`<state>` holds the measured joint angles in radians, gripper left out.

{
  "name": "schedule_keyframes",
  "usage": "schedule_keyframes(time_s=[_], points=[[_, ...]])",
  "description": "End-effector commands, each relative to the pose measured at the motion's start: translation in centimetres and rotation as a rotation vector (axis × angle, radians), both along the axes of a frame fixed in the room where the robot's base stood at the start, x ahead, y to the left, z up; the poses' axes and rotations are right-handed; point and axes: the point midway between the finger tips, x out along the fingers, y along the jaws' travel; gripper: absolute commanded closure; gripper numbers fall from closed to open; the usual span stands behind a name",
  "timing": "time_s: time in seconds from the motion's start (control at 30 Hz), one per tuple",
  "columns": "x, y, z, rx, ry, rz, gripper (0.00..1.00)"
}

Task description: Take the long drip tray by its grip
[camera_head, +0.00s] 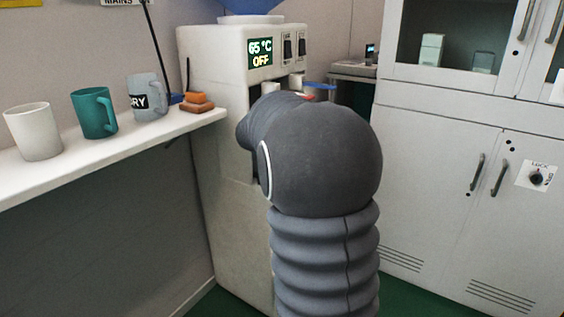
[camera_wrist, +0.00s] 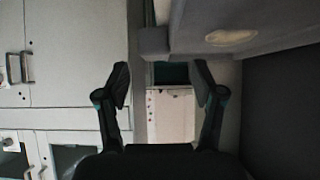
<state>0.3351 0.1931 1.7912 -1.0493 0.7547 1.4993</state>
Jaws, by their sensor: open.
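My gripper (camera_wrist: 161,74) is open in the wrist view, its two dark fingers spread apart with nothing held between them. In the head view my grey arm reaches toward the white machine (camera_head: 225,160) and hides the middle of its front and my gripper. I cannot make out the long drip tray or its grip for sure in either view. In the wrist view a pale panel (camera_wrist: 171,115) with a dark band above it shows beyond the gap between the fingers.
A white shelf (camera_head: 110,150) on the left holds a white mug (camera_head: 33,132), a teal mug (camera_head: 93,113), a grey mug (camera_head: 147,97) and orange-brown blocks (camera_head: 197,103). Grey cabinets (camera_head: 430,165) stand on the right. A small blue piece (camera_head: 320,86) shows beside the machine.

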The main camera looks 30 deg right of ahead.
Motion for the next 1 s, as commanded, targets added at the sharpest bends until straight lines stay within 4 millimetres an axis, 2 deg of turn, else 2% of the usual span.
schedule_keyframes(time_s=[0.17, 0.4, 0.67, 0.7, 0.97, 1.0], points=[[0.1, -1.1, -0.6, 0.001, 0.001, -0.003, 0.32], [0.9, -3.7, -2.6, 0.0, 0.002, -0.001, 0.32], [1.1, -4.2, -3.0, 0.0, 0.0, -0.001, 0.32], [1.1, -4.2, -2.9, 0.0, 0.0, -0.001, 0.35], [1.1, -4.1, -3.0, 0.001, 0.001, -0.001, 1.0], [1.1, -4.1, -3.0, 0.001, 0.001, -0.001, 1.0]])
